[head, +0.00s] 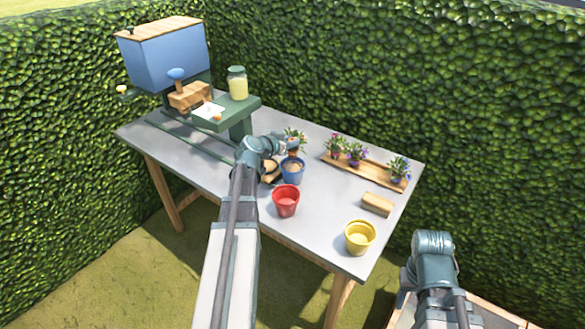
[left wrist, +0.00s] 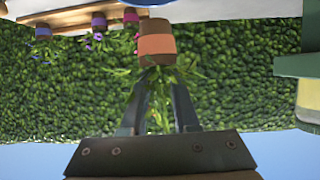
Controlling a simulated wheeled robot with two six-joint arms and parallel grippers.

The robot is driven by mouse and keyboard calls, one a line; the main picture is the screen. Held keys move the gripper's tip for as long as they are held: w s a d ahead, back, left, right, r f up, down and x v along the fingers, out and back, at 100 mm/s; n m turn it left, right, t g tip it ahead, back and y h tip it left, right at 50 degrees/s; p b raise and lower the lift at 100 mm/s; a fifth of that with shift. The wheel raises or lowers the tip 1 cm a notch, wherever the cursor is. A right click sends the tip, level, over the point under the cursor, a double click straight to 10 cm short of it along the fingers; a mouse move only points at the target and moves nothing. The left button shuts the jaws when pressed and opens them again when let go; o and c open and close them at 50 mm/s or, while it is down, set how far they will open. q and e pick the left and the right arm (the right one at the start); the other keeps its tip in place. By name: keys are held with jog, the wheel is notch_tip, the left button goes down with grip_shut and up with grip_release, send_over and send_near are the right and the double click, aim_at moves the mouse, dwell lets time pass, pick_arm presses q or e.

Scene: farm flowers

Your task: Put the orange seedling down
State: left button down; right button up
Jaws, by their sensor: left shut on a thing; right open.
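The orange seedling (head: 295,139) is a small brown pot with an orange band and leafy growth. My left gripper (head: 285,146) is shut on it over the table. In the left wrist view the seedling (left wrist: 156,45) appears upside down between my fingertips (left wrist: 160,80). In the head view it shows just beyond the blue pot (head: 292,171), partly hidden by my gripper. I cannot tell how high it is above the table. My right gripper (head: 434,245) is at the lower right, off the table, open and empty; its fingers are mostly hidden.
A wooden tray (head: 375,178) holds three other seedlings at the back right. A red pot (head: 286,201), a yellow pot (head: 359,238) and a tan block (head: 377,204) stand on the grey table (head: 322,228). A green stand (head: 240,110) with a jar (head: 237,83) rises at left.

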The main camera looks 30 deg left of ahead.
aim_at(290, 153)
pick_arm(q)
notch_tip(290, 153, down, 5)
jog(key=b, duration=0.3)
jog(key=shift+r+b, duration=0.15)
jog(key=shift+b, duration=0.15)
notch_tip(290, 153, down, 4)
jog(key=b, duration=0.3)
jog(key=shift+r+b, duration=0.15)
jog(key=shift+b, duration=0.15)
jog(key=shift+f, duration=0.2)
jog(key=c, duration=0.9)
grip_release()
jog(key=shift+r, duration=0.1)
jog(key=shift+r, duration=0.1)
